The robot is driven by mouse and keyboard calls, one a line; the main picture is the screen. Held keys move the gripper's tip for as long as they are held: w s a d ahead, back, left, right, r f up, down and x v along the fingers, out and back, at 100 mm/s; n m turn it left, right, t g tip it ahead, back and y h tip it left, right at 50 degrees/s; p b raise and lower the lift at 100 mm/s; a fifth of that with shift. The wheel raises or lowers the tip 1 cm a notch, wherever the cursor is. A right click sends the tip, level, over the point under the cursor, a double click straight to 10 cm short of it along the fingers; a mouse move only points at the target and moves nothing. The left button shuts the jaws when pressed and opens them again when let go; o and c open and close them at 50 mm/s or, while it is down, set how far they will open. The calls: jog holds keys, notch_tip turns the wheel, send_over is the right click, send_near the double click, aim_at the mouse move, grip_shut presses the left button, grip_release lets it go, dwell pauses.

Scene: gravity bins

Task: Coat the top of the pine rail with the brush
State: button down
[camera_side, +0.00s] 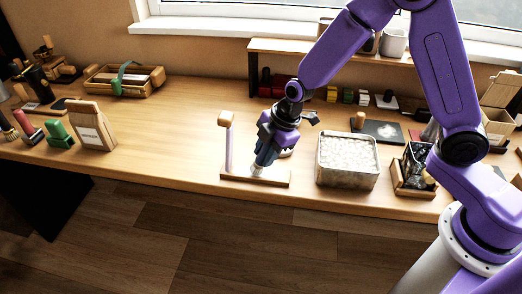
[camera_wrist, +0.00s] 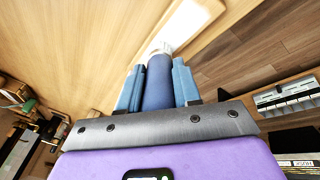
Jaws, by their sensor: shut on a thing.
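My gripper (camera_side: 265,157) is shut on a brush with a dark blue handle, which shows between the blue fingers in the wrist view (camera_wrist: 158,85). The brush points downward, and its pale bristles (camera_wrist: 160,47) are at the far end. Below it is a long pale wooden piece, which looks like the pine rail (camera_side: 277,181), lying near the table's front edge. In the wrist view the rail (camera_wrist: 195,20) has a bright whitish top. The bristle tips are at or just above the rail; I cannot tell whether they touch.
A post with a wooden head (camera_side: 226,119) stands at the rail's left end, close to my gripper. A metal bin of white pieces (camera_side: 346,184) and a wooden-framed bin (camera_side: 414,191) stand to the right. A shelf (camera_side: 275,47) runs behind.

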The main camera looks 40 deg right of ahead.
jog(key=shift+s+d+f, duration=0.1)
jog(key=shift+s+d, duration=0.4)
jog(key=shift+w+a, duration=1.1)
jog(key=shift+s, duration=0.1)
jog(key=shift+s+d, duration=0.15)
jog(key=shift+s, duration=0.75)
